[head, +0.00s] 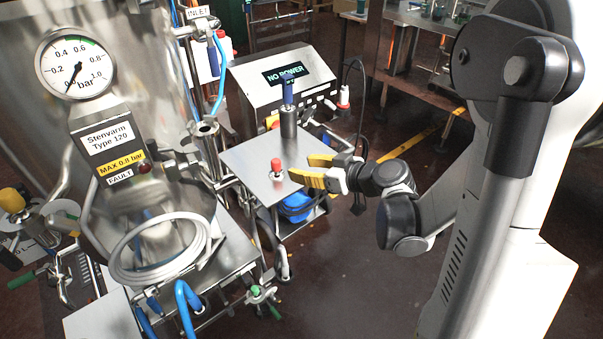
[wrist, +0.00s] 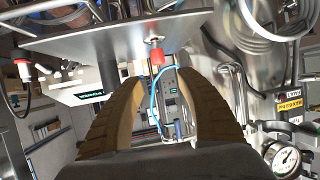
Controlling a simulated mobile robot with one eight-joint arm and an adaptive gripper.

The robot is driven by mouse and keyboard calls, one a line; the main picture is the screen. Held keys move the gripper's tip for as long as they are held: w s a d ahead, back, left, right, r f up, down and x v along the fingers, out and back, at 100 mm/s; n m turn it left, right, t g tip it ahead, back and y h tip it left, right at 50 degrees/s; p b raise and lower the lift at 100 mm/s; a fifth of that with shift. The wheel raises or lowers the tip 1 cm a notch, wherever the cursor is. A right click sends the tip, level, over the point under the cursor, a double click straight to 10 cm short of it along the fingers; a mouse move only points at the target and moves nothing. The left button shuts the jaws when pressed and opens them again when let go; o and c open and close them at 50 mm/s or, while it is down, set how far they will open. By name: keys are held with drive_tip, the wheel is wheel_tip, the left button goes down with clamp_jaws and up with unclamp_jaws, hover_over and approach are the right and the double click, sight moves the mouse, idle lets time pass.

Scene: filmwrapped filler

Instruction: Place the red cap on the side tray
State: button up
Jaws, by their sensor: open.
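A small red cap (head: 275,164) stands upright on a short metal stub or fitting on the side tray (head: 242,158), a flat square metal plate. My gripper (head: 300,168) is open, its yellow fingers just right of the red cap and pointing left at it. I cannot see any contact. In the wrist view, which looks upside down, the red cap (wrist: 157,57) appears just beyond and between the two spread fingertips (wrist: 162,77). The tray (wrist: 110,36) spans the top of that view.
A dark cylinder with a blue top (head: 288,118) stands at the tray's back edge. Behind it is a "NO POWER" display box (head: 283,78). A steel vessel with a gauge (head: 75,64) and a coiled hose (head: 157,265) are left. Open floor (head: 340,270) lies front right.

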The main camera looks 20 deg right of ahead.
drive_tip(key=s+a+r+m+g+h, duration=0.2)
drive_tip(key=s+h, duration=0.1)
drive_tip(key=s, duration=0.7)
drive_tip(key=s+a+r+m+g+h, duration=0.2)
drive_tip(key=s+r+m, duration=0.1)
drive_tip(key=s, duration=0.7)
drive_tip(key=shift+a+r+g+h, duration=0.15)
drive_tip(key=shift+a+g+h, duration=0.1)
drive_tip(key=shift+g+h, duration=0.15)
